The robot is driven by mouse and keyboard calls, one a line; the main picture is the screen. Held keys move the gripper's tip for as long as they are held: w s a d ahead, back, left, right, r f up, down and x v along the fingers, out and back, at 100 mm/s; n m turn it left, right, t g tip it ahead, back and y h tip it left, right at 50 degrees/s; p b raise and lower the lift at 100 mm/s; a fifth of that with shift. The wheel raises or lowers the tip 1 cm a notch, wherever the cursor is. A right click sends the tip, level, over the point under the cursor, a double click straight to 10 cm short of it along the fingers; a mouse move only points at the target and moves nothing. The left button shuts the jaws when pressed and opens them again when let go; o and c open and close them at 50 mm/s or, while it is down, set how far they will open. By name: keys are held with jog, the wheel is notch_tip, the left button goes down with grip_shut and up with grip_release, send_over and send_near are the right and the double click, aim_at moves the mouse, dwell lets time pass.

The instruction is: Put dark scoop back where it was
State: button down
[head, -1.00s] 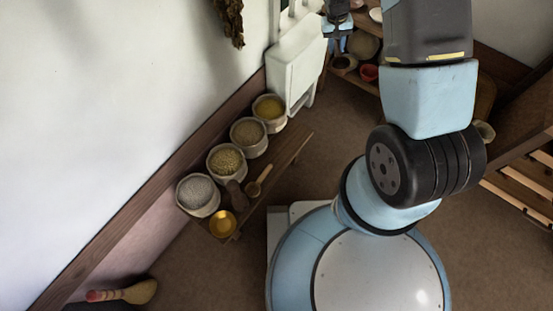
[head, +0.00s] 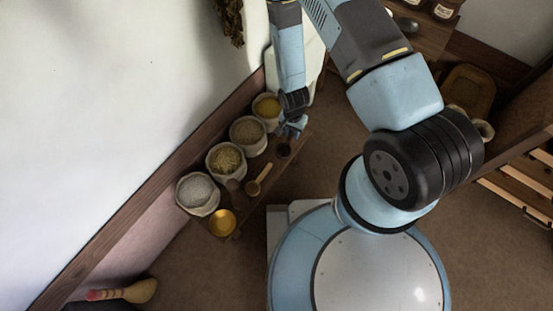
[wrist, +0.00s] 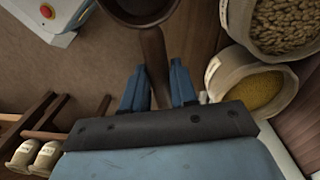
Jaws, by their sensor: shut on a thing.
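The dark scoop (head: 283,151) is at the far end of the low wooden bench (head: 233,233), its round bowl pointing toward the near side. My gripper (head: 293,128) is beside the row of sacks. In the wrist view, my gripper (wrist: 158,88) is shut on the scoop's brown handle (wrist: 154,55), which runs between the two blue fingers. The scoop's dark bowl is cut off by the top edge there. I cannot tell whether the scoop touches the bench or hangs just above it. A lighter wooden scoop (head: 253,187) lies nearer on the bench.
Several open sacks stand along the wall: pale meal (head: 198,191), grain (head: 226,160), brown grain (head: 248,133) and yellow meal (head: 267,107). A golden bowl (head: 222,222) is at the bench's near end. A small brown round thing (head: 233,186) lies by the sacks.

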jog(key=s+f, duration=0.1)
jog(key=s, duration=0.1)
jog(key=s+a+f+m, duration=0.1)
jog(key=s, duration=0.2)
jog(key=s+f+m, duration=0.1)
jog(key=s+f, duration=0.1)
jog(key=s, duration=0.1)
jog(key=shift+s+a, duration=0.15)
jog(key=w+f, duration=0.3)
jog(key=w, duration=0.1)
jog(key=w+f, duration=0.3)
jog(key=w, duration=0.2)
jog(key=w+d+f, duration=0.1)
jog(key=w+f, duration=0.2)
jog(key=w, duration=0.1)
jog(key=shift+w+f, duration=0.25)
jog(key=shift+f, duration=0.15)
jog(key=shift+w+f, duration=0.1)
jog(key=shift+f, duration=1.5)
jog(key=c, duration=0.9)
grip_release()
notch_tip(320, 180, up, 12)
jog(key=shift+d+r, duration=0.1)
